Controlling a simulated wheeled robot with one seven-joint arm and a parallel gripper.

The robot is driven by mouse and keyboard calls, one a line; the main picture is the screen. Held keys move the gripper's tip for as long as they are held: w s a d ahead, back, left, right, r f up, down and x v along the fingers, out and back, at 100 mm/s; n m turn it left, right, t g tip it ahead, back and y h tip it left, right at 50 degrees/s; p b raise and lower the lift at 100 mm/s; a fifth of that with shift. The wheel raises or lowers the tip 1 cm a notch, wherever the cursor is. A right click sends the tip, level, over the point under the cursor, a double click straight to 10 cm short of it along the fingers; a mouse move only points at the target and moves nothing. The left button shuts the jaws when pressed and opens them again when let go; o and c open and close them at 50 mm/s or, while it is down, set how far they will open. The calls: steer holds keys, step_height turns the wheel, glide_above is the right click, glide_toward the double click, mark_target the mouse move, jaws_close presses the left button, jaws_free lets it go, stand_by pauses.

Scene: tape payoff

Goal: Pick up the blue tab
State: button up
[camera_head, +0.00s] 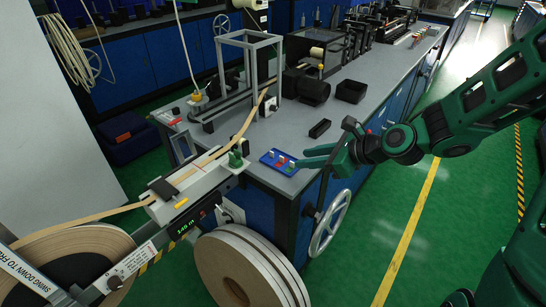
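A small blue tray (268,161) lies near the front corner of the grey bench top. Small pieces stand or lie on it, some whitish, one red (281,163) and one green (291,169). I cannot make out a separate blue tab against the blue tray at this size. My green gripper (302,158) reaches in from the right, just beside the tray's right end. Its two fingers point left and are apart, with nothing seen between them. The fingertips look close to the tray, but I cannot tell whether they touch it.
A grey bench (245,140) carries a black box (351,91), a small black block (319,128) and a metal frame. A tape path (185,183) with a green knob (235,158) stands left of the tray. A handwheel (330,222) and large rolls are below.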

mark_target(276, 160)
steer(key=a+m, duration=0.1)
steer(key=w+a+r+m+y, duration=0.1)
steer(key=shift+w+a+r+t, duration=0.15)
steer(key=shift+a+t, duration=0.15)
steer(key=shift+a, duration=0.1)
steer(key=x, duration=0.4)
steer(key=shift+w+d+f+x, duration=0.1)
steer(key=shift+x, duration=0.9)
steer(key=shift+w+d+f+x, duration=0.1)
steer(key=shift+d+x, duration=0.05)
steer(key=shift+x, duration=0.9)
steer(key=shift+w+d+x, duration=0.1)
steer(key=shift+x, duration=0.9)
jaws_close()
